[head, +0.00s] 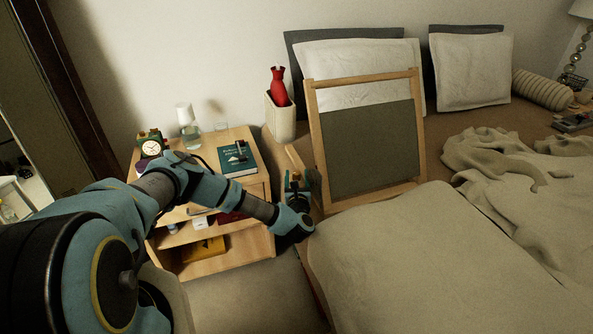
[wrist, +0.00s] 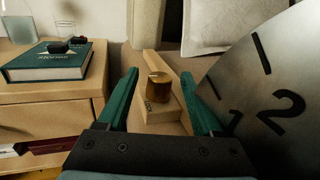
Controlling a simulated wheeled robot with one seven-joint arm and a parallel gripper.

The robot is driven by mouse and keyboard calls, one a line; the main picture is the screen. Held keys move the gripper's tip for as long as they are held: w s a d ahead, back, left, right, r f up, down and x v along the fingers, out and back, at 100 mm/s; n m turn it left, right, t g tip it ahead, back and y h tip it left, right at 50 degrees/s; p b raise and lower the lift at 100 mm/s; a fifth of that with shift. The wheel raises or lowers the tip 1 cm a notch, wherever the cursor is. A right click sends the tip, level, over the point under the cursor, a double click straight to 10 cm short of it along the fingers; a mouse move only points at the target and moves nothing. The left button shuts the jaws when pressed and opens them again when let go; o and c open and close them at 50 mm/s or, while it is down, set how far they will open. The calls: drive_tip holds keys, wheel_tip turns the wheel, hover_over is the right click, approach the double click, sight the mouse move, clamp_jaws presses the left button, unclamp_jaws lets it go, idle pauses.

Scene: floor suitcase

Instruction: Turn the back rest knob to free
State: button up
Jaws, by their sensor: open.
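The back rest (head: 368,150) is a wooden frame with a grey panel, standing upright on the bed. The knob (wrist: 158,92) is a small brown cylinder on a pale wooden block (wrist: 163,118) in the wrist view. A light mark shows on its top, and small dark lettering on the block is too small to read. My gripper (wrist: 160,90) is open, with one green finger on each side of the knob; I cannot tell whether either touches it. In the head view my gripper (head: 298,182) is beside the back rest's lower left, and the knob cannot be made out there.
A large grey rounded face with ticks and a "2" (wrist: 270,90) stands close to the right finger. The nightstand (head: 256,188), with a green book (head: 232,162), is at left. The bed (head: 400,265) lies right of my arm. A white holder (head: 281,120) stands behind.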

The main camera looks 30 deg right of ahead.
drive_tip(key=v, duration=0.6)
drive_tip(key=shift+s+a, duration=0.1)
idle(0.3)
